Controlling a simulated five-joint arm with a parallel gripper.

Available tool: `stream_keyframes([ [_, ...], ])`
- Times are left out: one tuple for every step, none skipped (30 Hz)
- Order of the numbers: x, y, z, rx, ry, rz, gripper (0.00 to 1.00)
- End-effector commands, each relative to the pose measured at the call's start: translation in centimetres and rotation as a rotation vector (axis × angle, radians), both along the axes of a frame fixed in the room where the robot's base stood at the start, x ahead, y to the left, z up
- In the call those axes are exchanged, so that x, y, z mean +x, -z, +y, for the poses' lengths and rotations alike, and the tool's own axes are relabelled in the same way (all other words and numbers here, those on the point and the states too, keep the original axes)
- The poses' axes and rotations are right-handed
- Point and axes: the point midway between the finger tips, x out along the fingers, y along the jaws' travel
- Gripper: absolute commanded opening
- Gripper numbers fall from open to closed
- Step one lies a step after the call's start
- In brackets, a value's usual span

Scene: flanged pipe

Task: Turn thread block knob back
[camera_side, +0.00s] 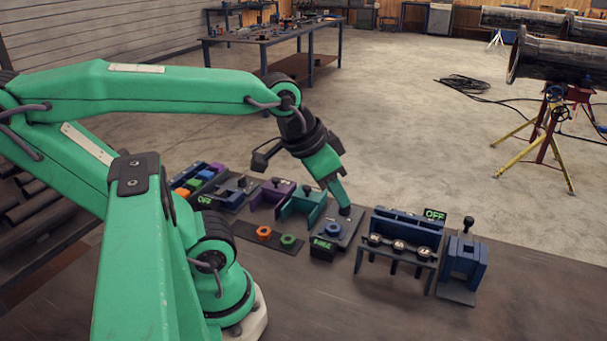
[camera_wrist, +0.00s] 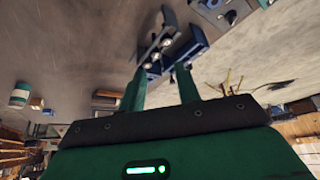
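A grey plate with a blue ring-shaped knob (camera_side: 333,230) stands in the middle of the row on the bench, with a small green-lit display (camera_side: 322,243) at its front. I cannot tell for sure that this is the thread block, nor how far its knob is turned. My gripper (camera_side: 344,210) points down at the right end of this plate in the side view, right of the blue knob. In the wrist view my gripper's two green fingers (camera_wrist: 160,72) stand apart, with nothing seen held between them. Contact with the plate cannot be told.
Right of my gripper stand a blue rack with several round dials (camera_side: 398,244), an OFF sign (camera_side: 434,215) and a blue block with a black-knobbed lever (camera_side: 465,262). Left are purple (camera_side: 272,196) and teal (camera_side: 302,203) brackets. Orange (camera_side: 264,232) and green (camera_side: 288,240) nuts lie in front.

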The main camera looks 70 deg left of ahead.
Motion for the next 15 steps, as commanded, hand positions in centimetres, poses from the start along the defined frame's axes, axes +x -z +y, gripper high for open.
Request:
stream_keyframes([
  [0.3,0.0,0.2,0.002,-0.005,0.009,0.33],
  [0.5,0.0,0.3,0.004,-0.006,0.015,0.33],
  [0.8,0.0,0.6,0.007,-0.008,0.024,0.33],
  [1.1,0.0,0.7,0.009,-0.011,0.030,0.33],
  [1.4,0.0,1.0,0.013,-0.012,0.038,0.33],
  [1.9,0.1,1.3,0.015,-0.016,0.050,0.33],
  [2.2,0.1,1.5,0.017,-0.018,0.059,0.33],
  [2.6,0.1,1.8,0.020,-0.021,0.069,0.33],
  [3.1,0.2,2.2,0.024,-0.024,0.082,0.33],
  [3.6,0.3,2.6,0.027,-0.027,0.092,0.33],
  [4.0,0.4,2.9,0.028,-0.030,0.104,0.33],
  [4.5,0.5,3.4,0.032,-0.032,0.118,0.33],
  [4.9,0.7,3.8,0.033,-0.036,0.129,0.33],
  [5.4,0.8,4.1,0.035,-0.038,0.139,0.33],
  [5.9,1.0,4.6,0.036,-0.040,0.153,0.33],
])
